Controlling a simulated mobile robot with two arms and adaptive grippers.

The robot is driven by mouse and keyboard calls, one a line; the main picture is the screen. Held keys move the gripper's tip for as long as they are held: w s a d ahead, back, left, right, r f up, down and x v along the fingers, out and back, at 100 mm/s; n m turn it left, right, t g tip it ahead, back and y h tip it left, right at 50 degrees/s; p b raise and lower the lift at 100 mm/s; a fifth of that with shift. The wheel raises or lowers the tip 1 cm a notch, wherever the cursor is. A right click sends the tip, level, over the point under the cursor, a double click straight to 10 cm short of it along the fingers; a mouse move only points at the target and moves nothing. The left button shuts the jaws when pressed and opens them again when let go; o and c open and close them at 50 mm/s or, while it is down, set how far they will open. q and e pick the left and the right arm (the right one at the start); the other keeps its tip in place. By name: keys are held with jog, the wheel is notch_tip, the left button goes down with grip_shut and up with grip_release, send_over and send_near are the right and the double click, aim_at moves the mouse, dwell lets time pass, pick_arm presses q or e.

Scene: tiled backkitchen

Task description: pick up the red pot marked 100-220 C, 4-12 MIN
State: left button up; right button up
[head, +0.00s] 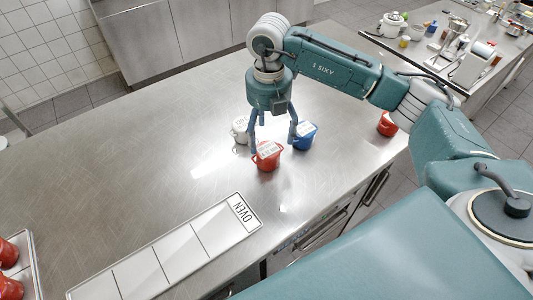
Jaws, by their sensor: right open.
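A red pot (267,161) with a white label on top stands on the steel counter (130,140); its print is too small to read. My right gripper (272,138) is open and points down, its fingers apart just above and behind the red pot. I cannot tell whether a finger touches it. A blue pot (304,137) with a white label stands close to its right, beside one finger. A white pot (240,130) stands behind to its left, partly hidden by the other finger. My left gripper is not in view.
Another red pot (387,125) stands at the right, partly hidden by my arm. A white tiled strip marked OVEN (160,262) lies in front. More red pots (9,253) stand on a white panel at the lower left. The counter's left part is clear.

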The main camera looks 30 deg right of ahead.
aim_at(268, 149)
jog(key=shift+s+f, duration=0.25)
jog(key=shift+f, duration=0.5)
jog(key=f+p, duration=0.1)
jog(key=f, duration=0.1)
jog(key=f+p, duration=0.2)
jog(key=f, duration=0.1)
jog(key=shift+w+a, duration=0.1)
jog(key=shift+w, duration=0.1)
jog(key=shift+f, duration=0.3)
jog(key=c, duration=1.5)
